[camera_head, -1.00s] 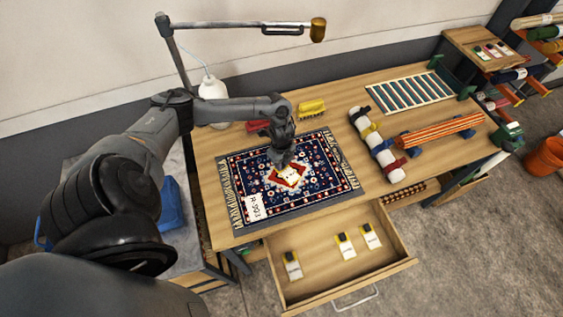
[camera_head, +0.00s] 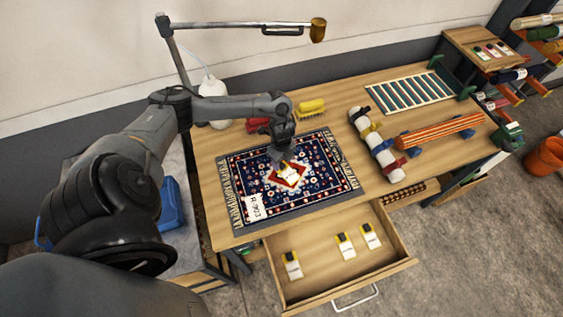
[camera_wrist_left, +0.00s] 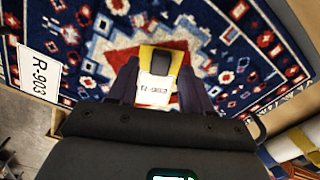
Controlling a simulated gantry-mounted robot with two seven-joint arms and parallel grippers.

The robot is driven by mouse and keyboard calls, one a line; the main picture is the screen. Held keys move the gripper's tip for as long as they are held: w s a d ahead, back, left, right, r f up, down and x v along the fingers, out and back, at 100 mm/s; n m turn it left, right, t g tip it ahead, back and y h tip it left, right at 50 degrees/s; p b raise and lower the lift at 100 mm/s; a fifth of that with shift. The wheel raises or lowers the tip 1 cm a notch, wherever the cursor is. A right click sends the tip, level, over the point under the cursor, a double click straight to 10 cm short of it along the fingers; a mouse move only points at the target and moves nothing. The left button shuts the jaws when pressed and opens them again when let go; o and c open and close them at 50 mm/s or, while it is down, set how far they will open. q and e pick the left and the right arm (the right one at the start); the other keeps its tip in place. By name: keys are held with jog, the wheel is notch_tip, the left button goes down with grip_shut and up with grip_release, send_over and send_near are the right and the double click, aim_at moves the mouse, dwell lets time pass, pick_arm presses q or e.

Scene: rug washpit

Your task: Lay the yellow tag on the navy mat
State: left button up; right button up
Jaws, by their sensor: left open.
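The yellow tag (camera_head: 290,175), with a yellow top, a dark patch and a white label, lies near the middle of the navy patterned mat (camera_head: 322,185). In the left wrist view the tag (camera_wrist_left: 155,88) shows between my finger pads, over the mat's red medallion. My left gripper (camera_head: 280,157) is open and just above the tag; whether a finger touches it I cannot tell. In the wrist view the gripper (camera_wrist_left: 158,68) points down at the mat (camera_wrist_left: 225,60). My right gripper is not in view.
A white R-903 card (camera_head: 255,208) lies on the mat's near left corner. The open drawer (camera_head: 325,282) holds three similar tags. A yellow brush (camera_head: 311,107), a red object (camera_head: 257,125) and a rolled bundle (camera_head: 376,145) surround the mat. A lamp arm (camera_head: 240,25) hangs above.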

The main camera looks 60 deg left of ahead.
aim_at(282, 164)
pick_arm(q)
notch_tip(282, 164, up, 10)
jog(key=w+d+f+t+h+p, duration=0.1)
jog(key=w+d+f+t, duration=0.15)
jog(key=d, duration=1.15)
jog(key=w+d+f+t+h, duration=0.1)
jog(key=d+t+h, duration=0.15)
jog(key=d, duration=1.15)
jog(key=s+d+r+n+t+y, duration=0.2)
jog(key=s+d+r+n, duration=0.1)
jog(key=r+n, duration=0.15)
jog(key=s+a+r+n+g+y, duration=0.1)
jog(key=s+a+n+g, duration=0.2)
jog(key=s+n, duration=0.5)
jog(key=s+a, duration=0.1)
jog(key=s, duration=0.2)
jog(key=shift+s+r, duration=0.15)
jog(key=shift+r, duration=0.05)
jog(key=shift+a+r, duration=0.1)
